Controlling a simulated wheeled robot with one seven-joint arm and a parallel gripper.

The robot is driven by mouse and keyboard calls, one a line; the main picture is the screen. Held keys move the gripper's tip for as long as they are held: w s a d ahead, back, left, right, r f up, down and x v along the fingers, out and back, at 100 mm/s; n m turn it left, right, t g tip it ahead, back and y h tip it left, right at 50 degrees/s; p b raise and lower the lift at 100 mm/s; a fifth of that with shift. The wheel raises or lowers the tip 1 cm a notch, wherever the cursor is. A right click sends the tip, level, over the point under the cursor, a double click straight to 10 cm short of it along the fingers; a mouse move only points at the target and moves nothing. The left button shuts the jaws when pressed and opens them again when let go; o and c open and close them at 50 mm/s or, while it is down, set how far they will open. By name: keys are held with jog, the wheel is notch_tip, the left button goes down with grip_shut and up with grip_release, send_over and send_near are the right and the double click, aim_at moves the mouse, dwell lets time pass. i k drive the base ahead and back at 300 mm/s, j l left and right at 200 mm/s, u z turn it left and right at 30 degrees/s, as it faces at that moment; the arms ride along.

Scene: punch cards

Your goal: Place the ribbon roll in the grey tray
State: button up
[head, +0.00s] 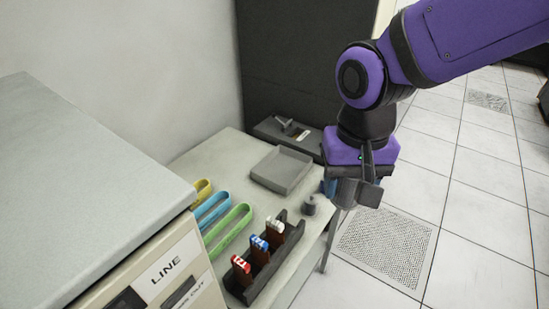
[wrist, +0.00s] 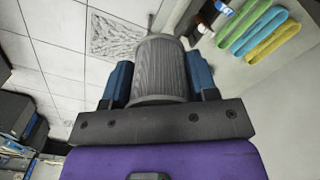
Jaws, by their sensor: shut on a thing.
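My gripper (head: 345,190) is shut on a grey, finely ribbed cylinder, which I take to be the ribbon roll (head: 369,193). In the wrist view the ribbon roll (wrist: 160,70) sits between the blue fingers of my gripper (wrist: 158,82). It is held in the air at the right edge of the table, to the right of the tray. The grey tray (head: 281,170) is shallow, square and empty, and lies on the table toward the back.
A small dark knobbed object (head: 310,206) stands near the table's right edge. A dark rack (head: 265,265) holds several labelled pieces. Green (head: 230,229), blue (head: 212,209) and yellow (head: 202,189) loops lie left. A dark grey device (head: 288,133) sits behind the tray. A cabinet (head: 90,190) stands front left.

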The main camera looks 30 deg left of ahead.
aim_at(289, 174)
jog(key=i+l+u, duration=0.15)
jog(key=i+u, duration=0.25)
jog(key=i+l+u, duration=1.15)
jog(key=l, duration=0.15)
